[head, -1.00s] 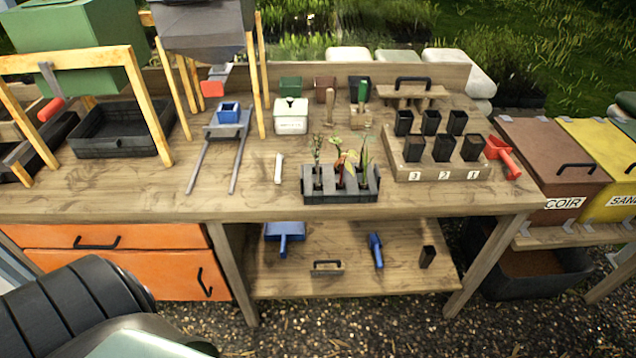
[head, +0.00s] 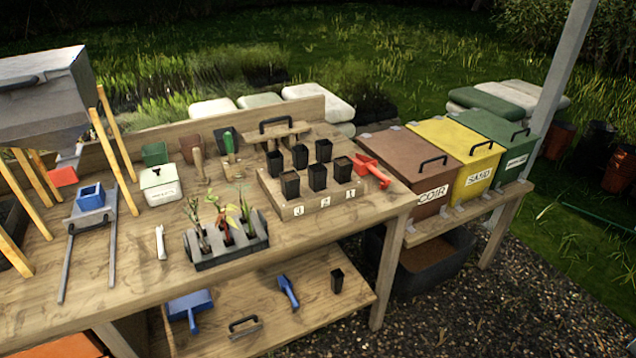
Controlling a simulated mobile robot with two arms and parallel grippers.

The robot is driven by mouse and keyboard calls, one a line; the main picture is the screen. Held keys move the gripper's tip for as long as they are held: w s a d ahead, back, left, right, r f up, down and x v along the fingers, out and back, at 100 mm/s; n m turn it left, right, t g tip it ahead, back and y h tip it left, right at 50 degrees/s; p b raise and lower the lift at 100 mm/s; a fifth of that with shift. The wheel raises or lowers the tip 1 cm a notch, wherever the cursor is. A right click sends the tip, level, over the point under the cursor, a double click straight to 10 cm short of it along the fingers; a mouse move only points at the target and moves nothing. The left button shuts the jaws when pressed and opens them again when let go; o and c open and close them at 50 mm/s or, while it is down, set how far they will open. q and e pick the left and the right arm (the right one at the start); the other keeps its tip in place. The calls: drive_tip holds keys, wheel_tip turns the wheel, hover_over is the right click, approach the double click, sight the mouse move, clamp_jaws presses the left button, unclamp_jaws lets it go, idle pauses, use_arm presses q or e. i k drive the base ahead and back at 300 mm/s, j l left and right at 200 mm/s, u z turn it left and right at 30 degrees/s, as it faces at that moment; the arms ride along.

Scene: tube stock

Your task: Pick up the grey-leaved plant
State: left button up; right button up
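Three small plants stand in a dark grey tray (head: 232,256) on the wooden bench. The leftmost plant (head: 194,222) has a thin stem with small dull leaves and looks the greyest, though its leaf colour is hard to tell at this size. The middle plant (head: 226,232) has reddish stems and green-brown leaves. The right plant (head: 245,207) has upright green leaves. Neither of my grippers is in the head view.
Black pots stand on a numbered wooden block (head: 300,208) right of the tray. A white label stick (head: 161,243) lies to its left, and a white box (head: 160,186) stands behind. A red scoop (head: 372,170) lies at right. Bare bench lies in front of the tray.

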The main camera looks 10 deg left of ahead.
sight(205, 249)
drive_tip(key=u, duration=0.65)
drive_tip(key=i+l+u, duration=0.2)
drive_tip(key=u, duration=0.25)
drive_tip(key=i+l+u, duration=0.1)
drive_tip(key=l+u, duration=0.35)
drive_tip(key=i+l+u, duration=0.1)
drive_tip(key=l+u, duration=0.35)
